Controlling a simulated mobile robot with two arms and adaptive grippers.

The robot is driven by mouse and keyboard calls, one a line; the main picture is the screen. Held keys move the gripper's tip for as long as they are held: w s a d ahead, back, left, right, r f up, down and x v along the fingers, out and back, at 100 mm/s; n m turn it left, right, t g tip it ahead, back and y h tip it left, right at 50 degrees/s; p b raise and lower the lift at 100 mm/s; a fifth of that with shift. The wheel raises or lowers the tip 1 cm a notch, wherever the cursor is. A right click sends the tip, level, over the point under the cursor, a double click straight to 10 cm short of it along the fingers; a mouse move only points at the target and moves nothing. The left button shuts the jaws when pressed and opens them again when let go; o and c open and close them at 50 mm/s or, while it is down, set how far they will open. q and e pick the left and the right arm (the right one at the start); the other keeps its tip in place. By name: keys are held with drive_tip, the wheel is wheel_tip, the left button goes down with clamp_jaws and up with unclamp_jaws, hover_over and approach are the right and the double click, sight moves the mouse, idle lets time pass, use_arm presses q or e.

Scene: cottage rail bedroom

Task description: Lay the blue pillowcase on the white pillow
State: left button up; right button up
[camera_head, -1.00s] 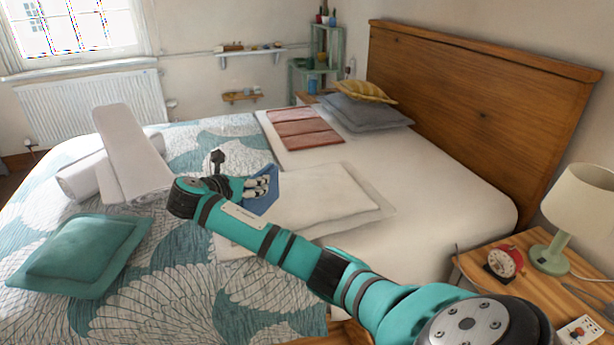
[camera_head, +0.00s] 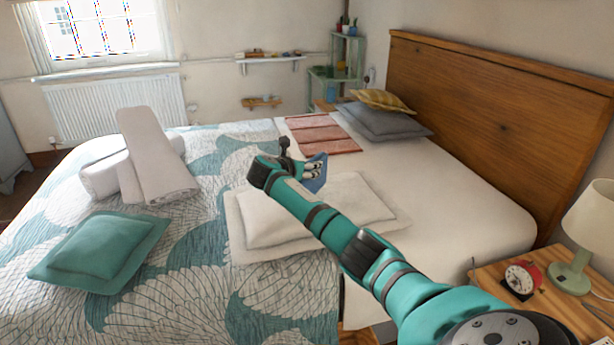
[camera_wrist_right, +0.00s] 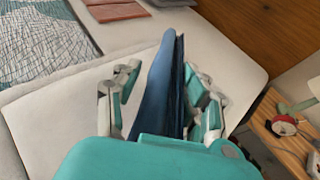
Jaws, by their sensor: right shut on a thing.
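The blue pillowcase (camera_head: 318,172) hangs in folds from my right gripper (camera_head: 310,172), over the far edge of the white pillow. In the right wrist view the pillowcase (camera_wrist_right: 162,95) runs between the two fingers of the right gripper (camera_wrist_right: 165,100), which is shut on it. The white pillow (camera_head: 350,205) lies flat on the bed, partly hidden behind my right forearm; it also shows in the right wrist view (camera_wrist_right: 75,125). I cannot tell whether the pillowcase touches the pillow. My left gripper is not in view.
White rolled towels (camera_head: 155,165) and a teal cushion (camera_head: 100,248) lie on the left. A nightstand (camera_head: 500,300) holds a red clock (camera_head: 522,278) and a lamp (camera_head: 590,225).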

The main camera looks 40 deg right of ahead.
drive_tip(key=shift+f, duration=1.4)
drive_tip(key=shift+f, duration=0.15)
drive_tip(key=o, duration=1.3)
drive_tip(key=shift+f, duration=0.15)
drive_tip(key=shift+c, duration=0.2)
drive_tip(key=shift+r, duration=0.2)
drive_tip(key=v, duration=1.2)
drive_tip(key=shift+r+p, duration=0.2)
drive_tip(key=shift+p, duration=0.2)
